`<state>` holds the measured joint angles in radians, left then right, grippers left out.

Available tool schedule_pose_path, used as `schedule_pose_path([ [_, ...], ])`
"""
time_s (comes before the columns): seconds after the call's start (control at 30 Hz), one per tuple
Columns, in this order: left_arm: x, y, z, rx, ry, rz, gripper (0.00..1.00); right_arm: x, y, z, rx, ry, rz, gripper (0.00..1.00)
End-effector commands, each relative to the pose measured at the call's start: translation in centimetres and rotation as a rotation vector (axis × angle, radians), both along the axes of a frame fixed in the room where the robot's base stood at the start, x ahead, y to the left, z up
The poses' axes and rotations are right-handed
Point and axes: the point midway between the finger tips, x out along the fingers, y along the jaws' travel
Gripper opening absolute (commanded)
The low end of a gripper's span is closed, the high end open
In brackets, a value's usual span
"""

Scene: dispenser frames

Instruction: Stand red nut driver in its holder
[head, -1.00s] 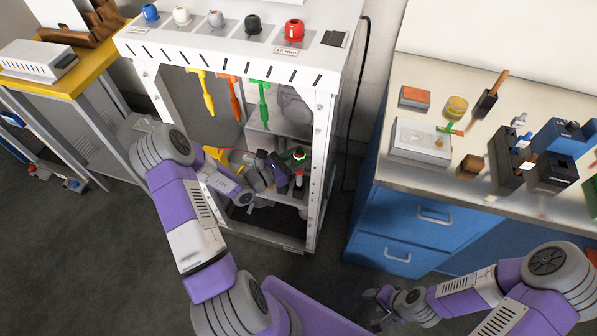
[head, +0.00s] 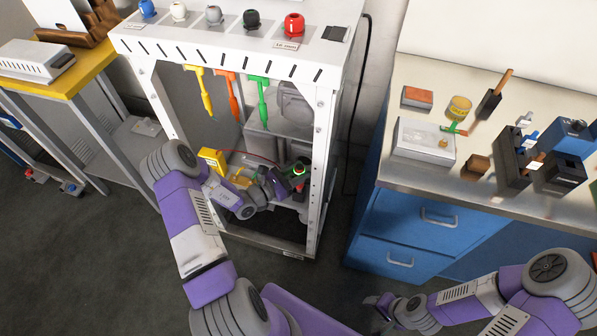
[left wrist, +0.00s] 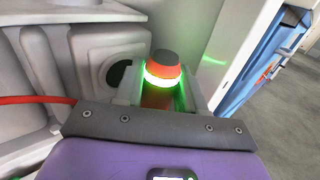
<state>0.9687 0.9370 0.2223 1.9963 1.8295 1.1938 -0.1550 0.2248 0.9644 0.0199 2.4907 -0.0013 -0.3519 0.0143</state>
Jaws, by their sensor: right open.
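The red nut driver (left wrist: 163,72) shows in the left wrist view as a red-orange handle with a dark cap and a glowing green ring. It stands roughly upright between the fingers of my left gripper (left wrist: 160,100), which look closed around it. In the head view my left gripper (head: 284,181) is inside the white frame, low down, with the driver (head: 299,183) at its right side. The driver's lower end is hidden. I cannot make out its holder. My right gripper (head: 379,310) is open and empty over the floor, in front of the blue cabinet.
Yellow (head: 198,90), orange (head: 234,95) and green (head: 264,95) tools hang inside the white frame (head: 322,130). Its posts stand close on both sides of my left arm. A red knob (head: 294,24) and others sit on top. The bench (head: 420,175) at right carries several objects.

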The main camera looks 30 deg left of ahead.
Motion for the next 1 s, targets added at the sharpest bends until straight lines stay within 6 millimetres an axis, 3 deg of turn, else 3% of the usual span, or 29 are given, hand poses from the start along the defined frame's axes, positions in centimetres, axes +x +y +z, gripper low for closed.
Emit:
schedule_pose_path([
  [0.07,0.0,0.0,0.0,0.000,0.000,0.000,0.50,0.0,0.0,0.0,0.000,0.000,0.000,0.54],
  [0.43,0.0,0.0,0.5,0.000,0.000,0.000,0.50,0.0,0.0,0.3,0.000,0.000,0.000,0.54],
  [1.0,-9.6,4.5,0.4,0.000,0.001,0.002,0.50,0.0,0.0,2.4,0.000,0.000,0.000,0.54],
])
